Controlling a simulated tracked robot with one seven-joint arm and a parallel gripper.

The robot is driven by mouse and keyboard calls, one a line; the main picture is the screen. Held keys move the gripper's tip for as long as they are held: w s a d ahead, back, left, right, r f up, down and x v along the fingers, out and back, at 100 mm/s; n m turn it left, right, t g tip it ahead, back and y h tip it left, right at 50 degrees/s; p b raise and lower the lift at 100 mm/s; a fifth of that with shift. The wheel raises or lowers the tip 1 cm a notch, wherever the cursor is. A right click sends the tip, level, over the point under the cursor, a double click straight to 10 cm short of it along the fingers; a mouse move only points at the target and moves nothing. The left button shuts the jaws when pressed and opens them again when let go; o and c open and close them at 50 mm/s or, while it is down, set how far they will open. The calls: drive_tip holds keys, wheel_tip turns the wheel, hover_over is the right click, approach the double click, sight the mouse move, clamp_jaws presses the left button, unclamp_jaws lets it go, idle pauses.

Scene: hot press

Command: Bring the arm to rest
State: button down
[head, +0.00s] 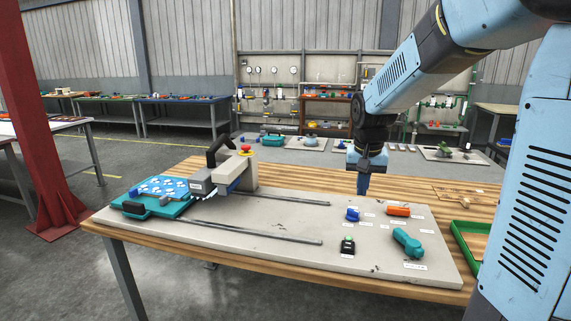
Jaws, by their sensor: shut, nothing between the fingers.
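My gripper (363,184) hangs pointing down at the end of my blue arm, above the back part of the grey board (290,262). Its fingers look closed together with nothing between them. It is apart from the parts on the board. The hot press (232,172) stands at the left of the board, with a dark handle and a red knob on top. A teal tray (132,209) with a blue, white-spotted plate (161,186) lies at the press's left.
Two rails (270,198) run along the board. A green-edged tray (468,240) sits at the table's right. A red column (40,120) stands left.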

drive_tip(key=s+r+n+t, duration=0.1)
drive_tip(key=s+r, duration=0.2)
drive_tip(key=s, duration=0.8)
drive_tip(key=s+r+n+t, duration=0.1)
drive_tip(key=s+r+t, duration=0.1)
drive_tip(key=s, duration=1)
drive_tip(key=shift+s+d+r+n+t, duration=0.15)
drive_tip(key=shift+d+r+n+t, duration=0.2)
drive_tip(key=shift+r, duration=0.35)
